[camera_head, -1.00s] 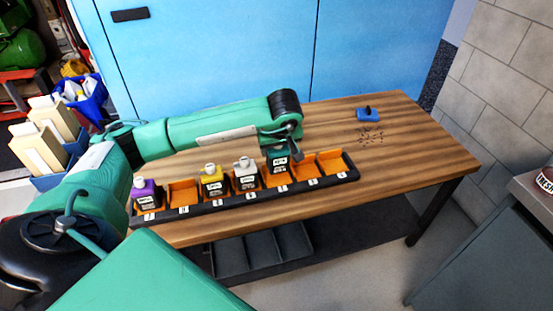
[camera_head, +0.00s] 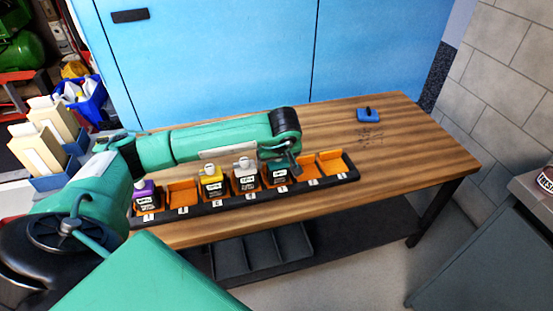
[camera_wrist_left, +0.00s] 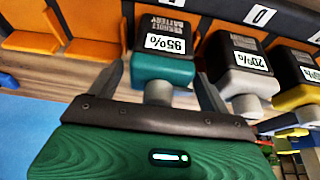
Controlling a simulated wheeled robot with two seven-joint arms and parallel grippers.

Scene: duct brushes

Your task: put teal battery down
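The teal battery (camera_wrist_left: 163,70) has a dark label reading 95% and a grey knob. It sits low in a compartment of the black rack (camera_head: 236,202), right of the white-grey battery (camera_head: 246,175); in the head view (camera_head: 277,176) my arm partly hides it. My left gripper (camera_wrist_left: 163,78) is over it, with one finger at each side of its teal top. The fingers stand clear of the knob and appear to touch the sides of the body. My right gripper is out of view.
A yellow-topped battery (camera_head: 211,180) and a purple-topped battery (camera_head: 146,195) stand in the rack. Empty orange compartments lie right of the teal battery and between purple and yellow. A blue object (camera_head: 368,115) lies farther back on the wooden table (camera_head: 410,150), whose right side is mostly clear.

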